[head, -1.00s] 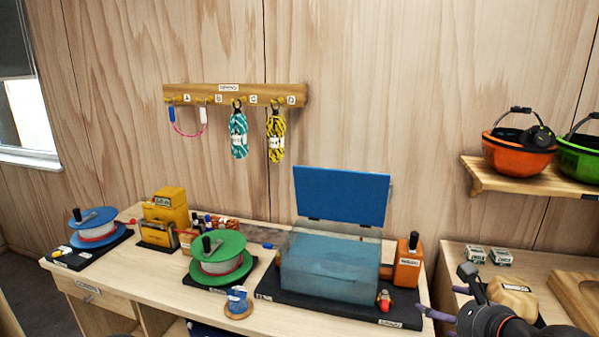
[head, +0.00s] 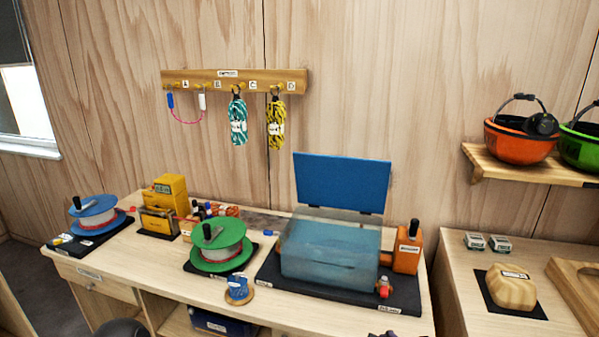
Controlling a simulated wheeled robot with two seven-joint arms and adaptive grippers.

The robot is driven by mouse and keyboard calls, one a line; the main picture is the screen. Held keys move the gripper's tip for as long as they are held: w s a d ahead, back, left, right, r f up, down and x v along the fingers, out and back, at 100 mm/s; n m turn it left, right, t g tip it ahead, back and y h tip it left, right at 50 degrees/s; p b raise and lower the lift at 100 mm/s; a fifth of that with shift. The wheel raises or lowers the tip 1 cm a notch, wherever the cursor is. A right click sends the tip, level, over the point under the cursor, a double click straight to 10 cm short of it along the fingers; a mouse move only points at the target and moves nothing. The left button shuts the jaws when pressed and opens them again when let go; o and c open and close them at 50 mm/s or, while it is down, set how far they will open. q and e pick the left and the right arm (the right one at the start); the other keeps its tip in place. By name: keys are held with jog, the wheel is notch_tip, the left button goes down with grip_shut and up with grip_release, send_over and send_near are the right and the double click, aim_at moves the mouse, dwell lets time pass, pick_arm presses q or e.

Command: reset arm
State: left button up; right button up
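My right gripper is no longer clearly visible in the head view; only a small dark tip (head: 384,334) shows at the bottom edge, and its fingers cannot be made out. A dark rounded part of my own body shows at the bottom left edge. My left gripper is not in view. The workbench (head: 330,322) carries a machine with a translucent blue box (head: 330,250) and a raised blue lid (head: 342,184), a green reel (head: 218,250), a blue reel (head: 94,215) and a yellow device (head: 165,195).
A side table (head: 465,270) holds a tan wooden block (head: 512,291) on a black mat. A shelf (head: 525,168) above holds an orange helmet (head: 515,145) and a green helmet (head: 580,148). A wall rack (head: 235,80) holds rope bundles and a pink cord. The space above the bench front is clear.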

jog(key=s+a+f+n+g, duration=0.2)
jog(key=s+a+f+n, duration=0.15)
jog(key=f, duration=0.55)
jog(key=s+a+f+n+g, duration=0.1)
jog(key=s+a+f+n, duration=0.25)
jog(key=f, duration=0.55)
jog(key=s+a+f+n+g, duration=0.1)
jog(key=s+a+f+n, duration=0.1)
jog(key=s+f, duration=0.3)
jog(key=s+a+f+n+g+y, duration=0.1)
jog(key=s+a+f+n+g, duration=0.1)
jog(key=s+f, duration=0.4)
jog(key=s+a+n, duration=0.1)
jog(key=s+n, duration=0.1)
jog(key=shift+s+f+n+g, duration=0.25)
jog(key=shift+s+n+g, duration=0.05)
jog(key=shift+n, duration=0.1)
